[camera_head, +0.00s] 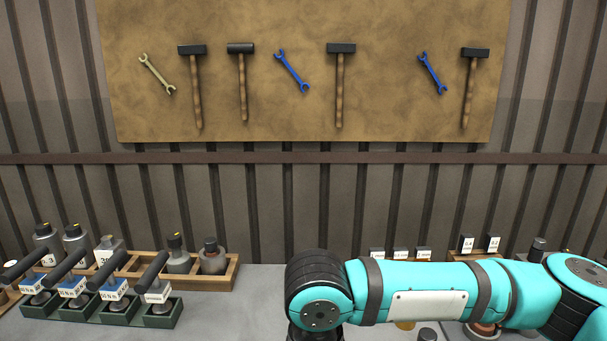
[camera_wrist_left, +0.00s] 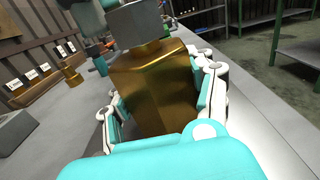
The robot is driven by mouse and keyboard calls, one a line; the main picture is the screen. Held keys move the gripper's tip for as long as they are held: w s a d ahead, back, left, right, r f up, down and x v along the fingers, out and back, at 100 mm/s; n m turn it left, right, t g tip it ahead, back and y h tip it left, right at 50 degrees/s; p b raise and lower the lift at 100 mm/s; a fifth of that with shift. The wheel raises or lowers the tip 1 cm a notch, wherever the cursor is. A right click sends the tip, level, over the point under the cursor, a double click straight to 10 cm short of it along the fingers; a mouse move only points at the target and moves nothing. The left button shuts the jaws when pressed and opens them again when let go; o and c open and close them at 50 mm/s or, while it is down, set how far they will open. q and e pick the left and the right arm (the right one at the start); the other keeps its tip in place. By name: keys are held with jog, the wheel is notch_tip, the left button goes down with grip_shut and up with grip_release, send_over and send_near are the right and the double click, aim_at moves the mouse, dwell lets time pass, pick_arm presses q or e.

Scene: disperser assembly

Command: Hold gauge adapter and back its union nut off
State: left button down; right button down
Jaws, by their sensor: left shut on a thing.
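In the left wrist view my left gripper (camera_wrist_left: 160,100) is shut on a large brass-coloured body (camera_wrist_left: 152,78), which looks like the gauge adapter. The teal and white fingers lie along both sides of it. A grey faceted piece (camera_wrist_left: 136,24) sits at its far end; I cannot tell if this is the union nut. A teal part (camera_wrist_left: 88,14), likely of my right arm or gripper, shows beside that piece at the upper left, too cropped to read its jaws. In the head view my right arm reaches in from the right, its end running out of the bottom edge. My left arm is not seen there.
At left in the head view a wooden rack (camera_head: 218,276) holds several bottles, with green boxes (camera_head: 160,312) in front. Labelled cards (camera_head: 467,243) stand behind my right arm. Tools hang on a board (camera_head: 300,120). Bare grey bench top (camera_head: 250,305) lies between.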

jog(key=shift+s+a+f, duration=0.1)
jog(key=shift+s+a, duration=0.15)
jog(key=shift+s, duration=0.15)
dwell(0.7)
jog(key=shift+a, duration=0.35)
jog(key=shift+a, duration=0.4)
jog(key=shift+a, duration=0.35)
jog(key=shift+w, duration=0.1)
jog(key=shift+w+a, duration=0.15)
jog(key=shift+w, duration=0.1)
notch_tip(320, 180, up, 6)
dwell(0.7)
